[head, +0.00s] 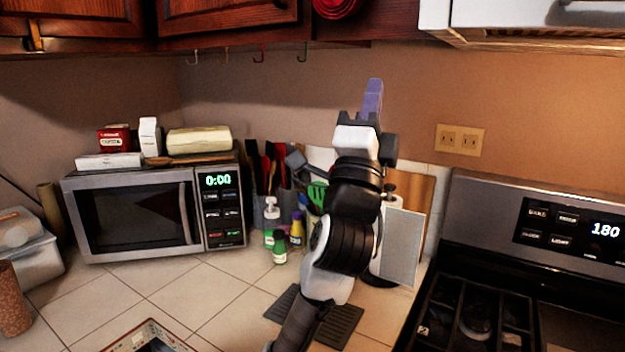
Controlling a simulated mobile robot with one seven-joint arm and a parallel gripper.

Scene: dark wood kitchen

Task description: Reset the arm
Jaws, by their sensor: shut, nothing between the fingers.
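My arm rises from the bottom middle of the head view, over the counter. My gripper (372,98) is at its top end, pointing up in front of the bare wall. Its purple fingers are together and hold nothing. Nothing touches the gripper. The arm hides part of the counter clutter behind it.
A microwave (130,222) with boxes on top stands at the left. Utensils and bottles (279,247) stand behind the arm, by a grater (401,247). A stove (477,318) is at the right. Wooden cabinets (230,22) and a range hood (540,38) hang above.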

